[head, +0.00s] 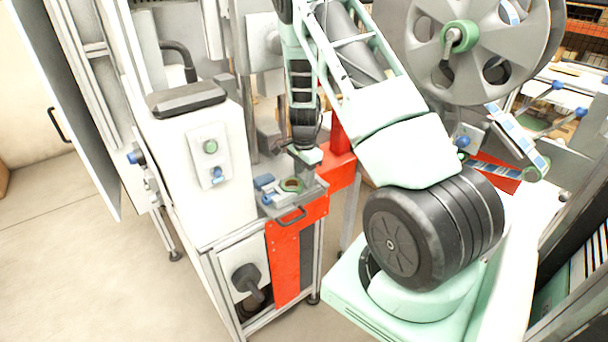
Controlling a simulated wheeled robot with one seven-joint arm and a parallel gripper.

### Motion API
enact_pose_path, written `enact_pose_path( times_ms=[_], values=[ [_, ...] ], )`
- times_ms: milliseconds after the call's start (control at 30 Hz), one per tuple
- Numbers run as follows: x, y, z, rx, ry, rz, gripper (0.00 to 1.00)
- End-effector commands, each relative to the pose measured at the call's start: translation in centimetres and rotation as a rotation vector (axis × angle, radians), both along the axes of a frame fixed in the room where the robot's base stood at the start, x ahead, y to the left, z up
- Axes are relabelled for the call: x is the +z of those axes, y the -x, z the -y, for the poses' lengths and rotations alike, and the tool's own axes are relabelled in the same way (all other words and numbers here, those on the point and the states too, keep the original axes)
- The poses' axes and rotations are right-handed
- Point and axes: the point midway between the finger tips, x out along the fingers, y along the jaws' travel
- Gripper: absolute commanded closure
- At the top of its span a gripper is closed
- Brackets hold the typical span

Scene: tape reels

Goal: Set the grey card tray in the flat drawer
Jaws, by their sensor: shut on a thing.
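My gripper (305,151) hangs at the end of my arm, pointing down over the flat drawer, left of the picture's middle. It is shut on a small grey piece, which I take to be the grey card tray (301,158); the jaws hide much of it.
A white cabinet (187,140) with a green and a blue button stands left of the drawer. A red bracket (340,160) is close on the right. A large grey reel (475,45) is at upper right. Open floor (70,250) lies to the left.

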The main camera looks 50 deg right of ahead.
Motion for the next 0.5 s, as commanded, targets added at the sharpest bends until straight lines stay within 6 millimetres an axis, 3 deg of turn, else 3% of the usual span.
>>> enact_pose_path(
  times_ms=[67,100,167,500],
  values=[
    [0.04,-0.01,0.0,0.0,0.0,0.0,0.81],
    [0.04,-0.01,0.0,0.0,0.0,0.0,0.45],
    [0.04,-0.01,0.0,0.0,0.0,0.0,0.29],
    [0.35,-0.04,0.0,0.001,0.0,0.001,0.28]
  ],
)
